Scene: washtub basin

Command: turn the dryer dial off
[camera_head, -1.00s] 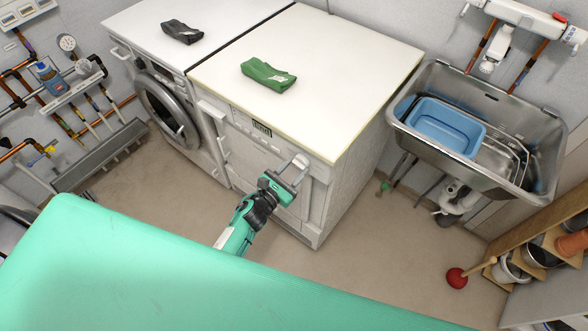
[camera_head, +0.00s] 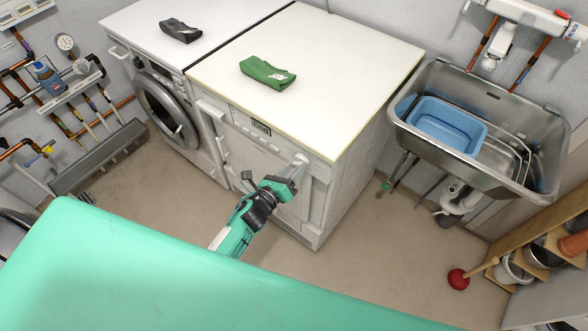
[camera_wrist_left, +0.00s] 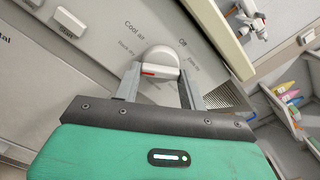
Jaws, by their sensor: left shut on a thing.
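The dryer (camera_head: 262,140) is the white machine with a green cloth on its top. Its dial (camera_wrist_left: 160,62) shows in the left wrist view as a round white knob with a red mark, on a grey panel with printed labels; "Off" and "Cool air" are readable near it. My left gripper (camera_wrist_left: 160,85) has one finger on each side of the dial and is shut on it. In the head view my left gripper (camera_head: 298,165) is at the right part of the dryer's front panel, and it hides the dial there. My right gripper is in neither view.
A green folded cloth (camera_head: 267,73) lies on the dryer top. A front-loading washer (camera_head: 168,105) with a dark cloth (camera_head: 181,31) stands left of it. A steel sink (camera_head: 420,85) with a blue tub (camera_head: 447,124) is at the right. The floor (camera_head: 345,265) before the dryer is clear.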

